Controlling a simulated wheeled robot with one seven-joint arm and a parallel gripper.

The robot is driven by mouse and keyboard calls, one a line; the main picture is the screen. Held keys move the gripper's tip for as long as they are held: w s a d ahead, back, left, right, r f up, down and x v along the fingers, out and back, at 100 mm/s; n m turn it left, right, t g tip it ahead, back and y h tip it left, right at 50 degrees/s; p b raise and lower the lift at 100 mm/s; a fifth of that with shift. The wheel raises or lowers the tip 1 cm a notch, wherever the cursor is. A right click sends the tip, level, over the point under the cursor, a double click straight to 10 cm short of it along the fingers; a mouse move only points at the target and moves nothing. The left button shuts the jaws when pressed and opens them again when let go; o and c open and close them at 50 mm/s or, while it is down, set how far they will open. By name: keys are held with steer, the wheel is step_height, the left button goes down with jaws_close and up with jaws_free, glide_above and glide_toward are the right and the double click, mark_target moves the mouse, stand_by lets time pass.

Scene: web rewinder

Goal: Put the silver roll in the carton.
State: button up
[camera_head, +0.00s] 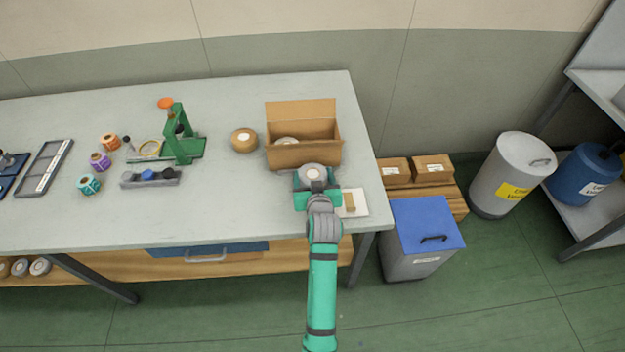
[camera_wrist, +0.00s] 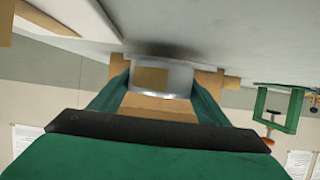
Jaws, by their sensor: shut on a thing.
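The silver roll (camera_head: 313,172) is in my gripper (camera_head: 315,183), its pale round end facing up. My gripper is shut on it just in front of the open carton (camera_head: 305,156), at the near side of the carton. In the wrist view the roll's shiny surface (camera_wrist: 183,78) shows between the green fingers of my gripper (camera_wrist: 160,88). The carton is brown, with its back flap standing up. A roll with a pale end (camera_head: 287,141) shows inside it at the left. The carton's floor is mostly hidden.
A tan roll (camera_head: 244,140) stands left of the carton. A green stand (camera_head: 182,140) and several coloured rolls are farther left. A white card with a small brown block (camera_head: 350,203) lies right of my gripper, near the table's (camera_head: 230,205) right edge. The table's front middle is clear.

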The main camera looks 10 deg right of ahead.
steer(key=shift+s+d+f, duration=0.15)
steer(key=shift+d+f, duration=0.05)
steer(key=shift+f, duration=0.75)
steer(key=shift+a, duration=0.45)
steer(key=shift+f, duration=0.15)
steer(key=o, duration=1.2)
steer(key=shift+s, duration=0.1)
steer(key=shift+d, duration=0.15)
